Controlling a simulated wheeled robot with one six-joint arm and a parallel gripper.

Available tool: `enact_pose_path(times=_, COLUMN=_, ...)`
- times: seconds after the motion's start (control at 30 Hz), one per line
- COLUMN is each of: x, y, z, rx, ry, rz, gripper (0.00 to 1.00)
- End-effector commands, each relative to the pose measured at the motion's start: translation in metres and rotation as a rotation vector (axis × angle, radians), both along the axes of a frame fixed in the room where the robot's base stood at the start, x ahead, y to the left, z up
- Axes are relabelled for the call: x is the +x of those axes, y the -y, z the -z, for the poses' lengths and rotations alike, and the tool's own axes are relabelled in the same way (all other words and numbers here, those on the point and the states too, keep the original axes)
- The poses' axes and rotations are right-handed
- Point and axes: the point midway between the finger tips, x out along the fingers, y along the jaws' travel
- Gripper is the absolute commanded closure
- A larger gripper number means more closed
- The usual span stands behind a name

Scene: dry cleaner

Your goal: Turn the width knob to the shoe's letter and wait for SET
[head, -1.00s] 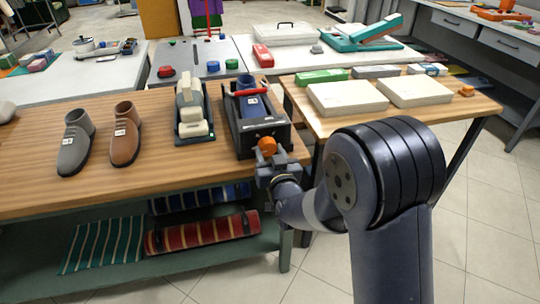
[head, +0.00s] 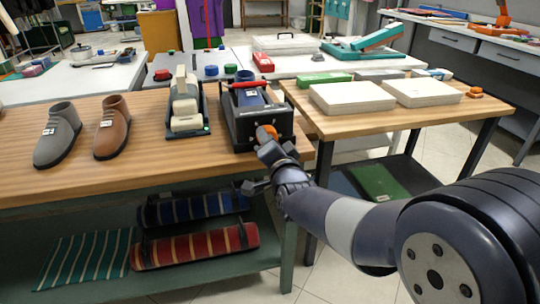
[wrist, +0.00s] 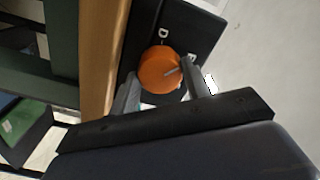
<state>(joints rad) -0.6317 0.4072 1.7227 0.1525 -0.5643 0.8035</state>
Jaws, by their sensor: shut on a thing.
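The orange width knob (head: 267,132) is on the front of a black shoe machine (head: 240,138). In the wrist view the knob (wrist: 157,68) sits between the two fingers of my gripper (wrist: 162,82), which is shut on it. A white letter D shows above the knob; another letter beside the right finger is partly hidden. A dark blue shoe (head: 248,97) with a white tag sits in the machine under a red bar; its letter is too small to read. No SET sign is readable.
A second stand (head: 185,127) with cream blocks and a green light is left of the machine. A grey shoe (head: 58,136) and a brown shoe (head: 112,130) stand farther left. White boxes (head: 352,97) lie on the table at right. Rolled mats (head: 195,246) lie below.

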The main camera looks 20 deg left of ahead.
Motion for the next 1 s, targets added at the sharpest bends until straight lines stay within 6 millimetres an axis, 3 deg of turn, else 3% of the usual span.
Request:
enact_pose_path(times=0.4, x=0.0003, y=0.0001, z=0.0013, rx=0.204, ry=-0.122, rz=0.0, gripper=0.78)
enact_pose_path(times=1.0, x=0.0005, y=0.0001, z=-0.0011, rx=0.248, ry=-0.15, rz=0.0, gripper=0.78)
